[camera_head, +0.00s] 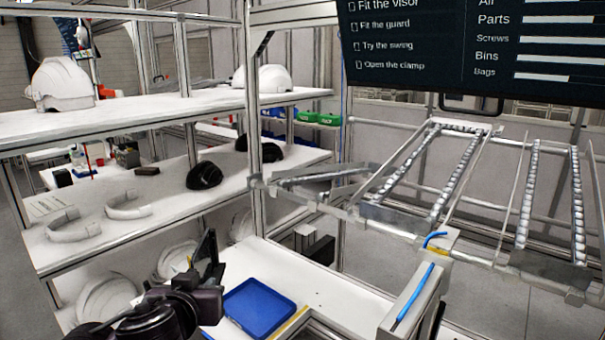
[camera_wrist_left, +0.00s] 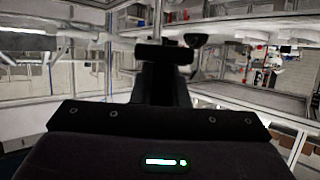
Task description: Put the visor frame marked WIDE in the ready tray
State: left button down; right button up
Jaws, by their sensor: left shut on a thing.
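Two pale, curved, open-ended bands that look like visor frames lie on the middle shelf: one at the left (camera_head: 73,226) and one beside it (camera_head: 128,206). No WIDE marking is legible on either. My left gripper (camera_head: 206,262) is low in the head view, right of these bands and just left of the blue tray (camera_head: 258,307). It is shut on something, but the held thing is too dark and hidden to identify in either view. The blue tray looks empty and lies flat on the lower white surface; I see no label on it. My right gripper is out of view.
Dark rounded pieces (camera_head: 203,176) lie on the middle shelf, and white helmet shells (camera_head: 64,84) stand above. More shells (camera_head: 106,300) lie below. A shelf post (camera_head: 255,130) rises behind the tray. A narrow box with a blue strip (camera_head: 411,297) is to its right.

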aim_at(255, 309)
jog(key=i+j+z, duration=0.3)
jog(key=i+j, duration=0.2)
jog(key=i+j+z, duration=0.25)
jog(key=i+j, duration=0.2)
jog(key=j, duration=0.2)
